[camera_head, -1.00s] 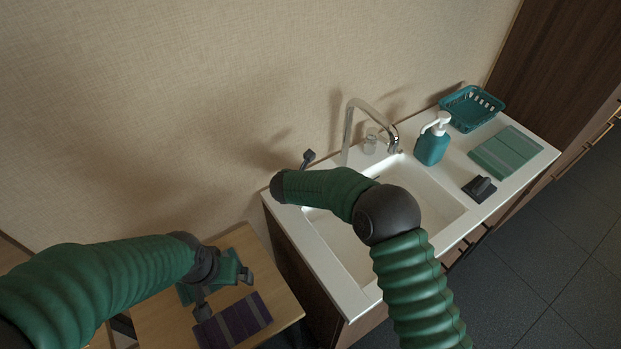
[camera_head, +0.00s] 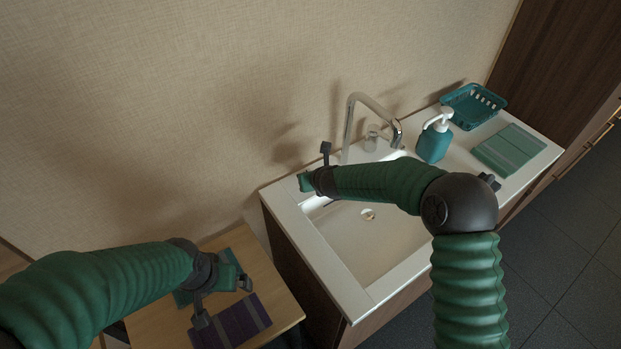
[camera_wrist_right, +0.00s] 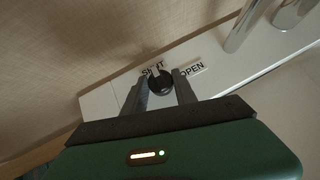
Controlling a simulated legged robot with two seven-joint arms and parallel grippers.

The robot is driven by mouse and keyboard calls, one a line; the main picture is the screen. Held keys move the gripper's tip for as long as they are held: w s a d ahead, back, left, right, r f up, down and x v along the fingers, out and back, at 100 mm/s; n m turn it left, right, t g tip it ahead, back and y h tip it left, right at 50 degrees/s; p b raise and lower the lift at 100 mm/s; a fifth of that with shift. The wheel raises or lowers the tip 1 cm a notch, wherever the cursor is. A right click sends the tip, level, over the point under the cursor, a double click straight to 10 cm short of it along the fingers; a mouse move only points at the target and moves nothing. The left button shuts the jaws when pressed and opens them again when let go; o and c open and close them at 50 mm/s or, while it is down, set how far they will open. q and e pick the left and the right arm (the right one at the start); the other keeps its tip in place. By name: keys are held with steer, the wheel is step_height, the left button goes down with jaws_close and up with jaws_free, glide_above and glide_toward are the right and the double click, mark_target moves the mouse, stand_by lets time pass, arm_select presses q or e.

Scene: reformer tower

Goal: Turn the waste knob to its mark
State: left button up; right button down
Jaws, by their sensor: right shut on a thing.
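The waste knob (camera_wrist_right: 158,83) is round and black with a pale pointer line, on the white counter in the right wrist view. Its pointer is directed up toward the SHUT label (camera_wrist_right: 152,67). The OPEN label (camera_wrist_right: 192,69) lies to its right. My right gripper (camera_wrist_right: 160,80) is shut on the knob, one finger on each side. In the head view the knob is hidden behind my right gripper at the counter's back left corner. My left gripper (camera_head: 224,297) is open, its fingers apart, above the small wooden table.
The sink basin (camera_head: 369,245) and tap (camera_head: 349,128) are right of the knob. A soap bottle (camera_head: 433,145), basket (camera_head: 472,105) and green cloth (camera_head: 508,149) stand farther right. A dark block (camera_head: 490,181) is partly hidden by my arm. A purple cloth (camera_head: 247,320) lies on the wooden table (camera_head: 272,283).

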steer(key=shift+w+d+r+n+g+y+p, duration=0.1)
steer(key=shift+r+n+g+y+p, duration=0.1)
steer(key=shift+n+y+p, duration=0.25)
steer(key=shift+w+d+r+n+g+y+p, duration=0.1)
steer(key=shift+r+n+y+p, duration=0.2)
steer(key=shift+n, duration=0.25)
steer(key=shift+f+n+g+y+p, duration=0.2)
steer(key=shift+n+g+y+p, duration=0.1)
steer(key=shift+n+y+p, duration=0.25)
steer(key=shift+f, duration=0.1)
steer(key=c, duration=1)
jaws_free()
steer(key=shift+s, duration=0.1)
steer(key=shift+o, duration=0.2)
steer(key=shift+f, duration=0.1)
steer(key=v, duration=1.6)
steer(key=shift+s+r, duration=0.25)
steer(key=shift+d, duration=0.2)
